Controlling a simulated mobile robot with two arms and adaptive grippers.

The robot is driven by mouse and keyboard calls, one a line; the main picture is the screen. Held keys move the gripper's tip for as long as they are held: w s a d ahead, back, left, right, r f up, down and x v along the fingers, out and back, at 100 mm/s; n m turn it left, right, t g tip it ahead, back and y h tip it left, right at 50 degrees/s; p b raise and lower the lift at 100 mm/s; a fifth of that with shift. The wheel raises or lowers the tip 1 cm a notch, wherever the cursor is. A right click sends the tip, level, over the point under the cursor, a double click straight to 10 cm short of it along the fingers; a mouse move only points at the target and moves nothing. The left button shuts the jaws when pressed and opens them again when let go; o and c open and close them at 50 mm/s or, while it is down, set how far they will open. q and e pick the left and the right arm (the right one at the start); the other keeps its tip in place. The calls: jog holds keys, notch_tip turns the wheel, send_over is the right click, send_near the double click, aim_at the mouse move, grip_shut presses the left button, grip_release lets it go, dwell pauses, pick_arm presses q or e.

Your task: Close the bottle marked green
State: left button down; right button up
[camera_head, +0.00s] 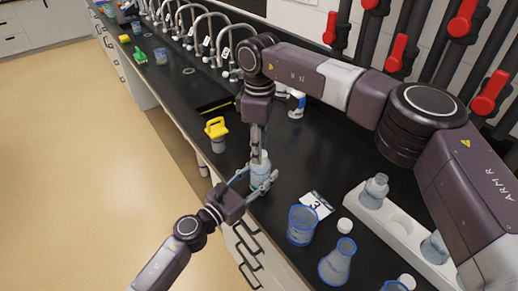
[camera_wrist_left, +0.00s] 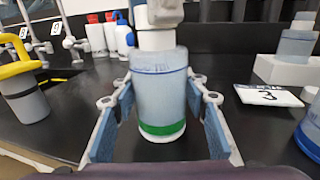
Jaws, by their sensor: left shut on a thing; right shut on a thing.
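The bottle marked green (camera_wrist_left: 160,95) is pale blue, with a green band near its base. It stands upright in the left wrist view and also shows in the head view (camera_head: 260,175). My left gripper (camera_wrist_left: 160,118) is shut around its body, a finger on each side; in the head view it reaches in from the lower left. My right gripper (camera_head: 257,150) points down from above, shut on a white piece (camera_wrist_left: 156,40) at the bottle's top. That piece looks like the cap; whether it is seated on the neck I cannot tell.
A white rack (camera_head: 398,232) holds other bottles (camera_head: 375,190) at right. Blue-rimmed beakers (camera_head: 302,226), a loose white cap (camera_head: 345,225) and a card marked 3 (camera_head: 317,204) lie nearby. A yellow-topped container (camera_head: 216,132) stands to the left. Taps (camera_head: 208,35) line the back.

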jog(key=m, duration=0.4)
jog(key=shift+w, duration=0.1)
jog(key=shift+d, duration=0.1)
jog(key=o, duration=0.7)
jog(key=shift+r, duration=0.1)
jog(key=shift+r, duration=2.15)
jog(key=shift+c, duration=0.2)
